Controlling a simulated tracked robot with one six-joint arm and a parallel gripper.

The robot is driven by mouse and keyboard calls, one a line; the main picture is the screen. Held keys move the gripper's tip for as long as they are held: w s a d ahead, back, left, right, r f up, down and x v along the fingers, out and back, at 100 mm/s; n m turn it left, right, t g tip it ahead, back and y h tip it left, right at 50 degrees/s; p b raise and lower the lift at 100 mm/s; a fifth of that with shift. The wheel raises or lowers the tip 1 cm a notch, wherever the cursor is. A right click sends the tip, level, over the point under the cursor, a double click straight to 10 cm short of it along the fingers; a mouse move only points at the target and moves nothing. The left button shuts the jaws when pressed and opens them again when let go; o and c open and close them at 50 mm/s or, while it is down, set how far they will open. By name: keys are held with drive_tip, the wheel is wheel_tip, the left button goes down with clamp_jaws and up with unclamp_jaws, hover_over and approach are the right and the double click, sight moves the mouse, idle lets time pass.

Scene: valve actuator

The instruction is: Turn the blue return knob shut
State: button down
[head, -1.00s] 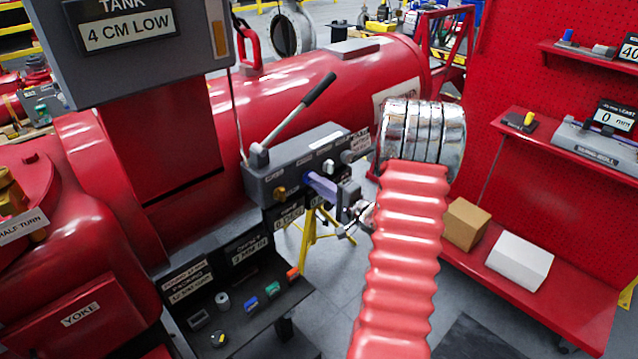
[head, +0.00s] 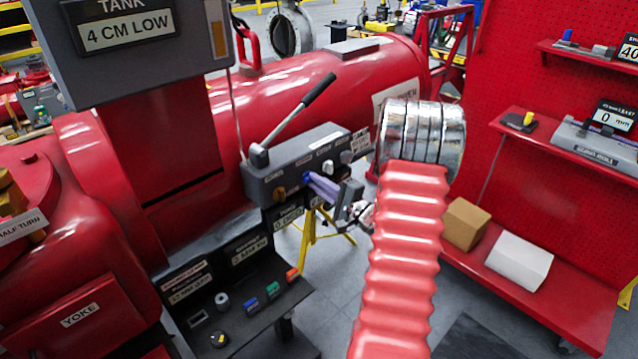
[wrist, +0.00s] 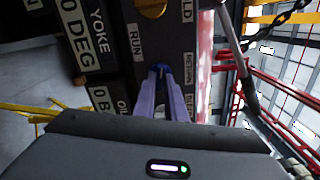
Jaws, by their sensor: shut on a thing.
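The blue return knob (wrist: 160,71) is on the front face of the grey valve block (head: 292,172). In the wrist view it sits between the tips of my gripper's two lavender fingers. My gripper (head: 310,180) comes at the block from the right in the head view and is shut on the knob. The fingers hide most of the knob there, and only a bit of blue shows at their tips. In the wrist view my gripper (wrist: 160,76) looks rolled about its axis, since the labels stand sideways.
A brass knob (head: 279,193) is left of my gripper and a pale knob (head: 346,157) is right of it. A long lever (head: 300,112) rises from the block. A tool shelf (head: 240,315) lies below, and a yellow stand (head: 318,235) is under the block.

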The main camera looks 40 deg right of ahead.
drive_tip(key=shift+a+f+m, duration=0.1)
drive_tip(key=shift+a+m, duration=0.05)
drive_tip(key=shift+m, duration=3.35)
drive_tip(key=shift+a+f+m, duration=0.1)
drive_tip(key=shift+m, duration=3.4)
drive_tip(key=c, duration=1.8)
unclamp_jaws()
drive_tip(key=shift+d+r, duration=0.1)
drive_tip(key=shift+s, duration=0.15)
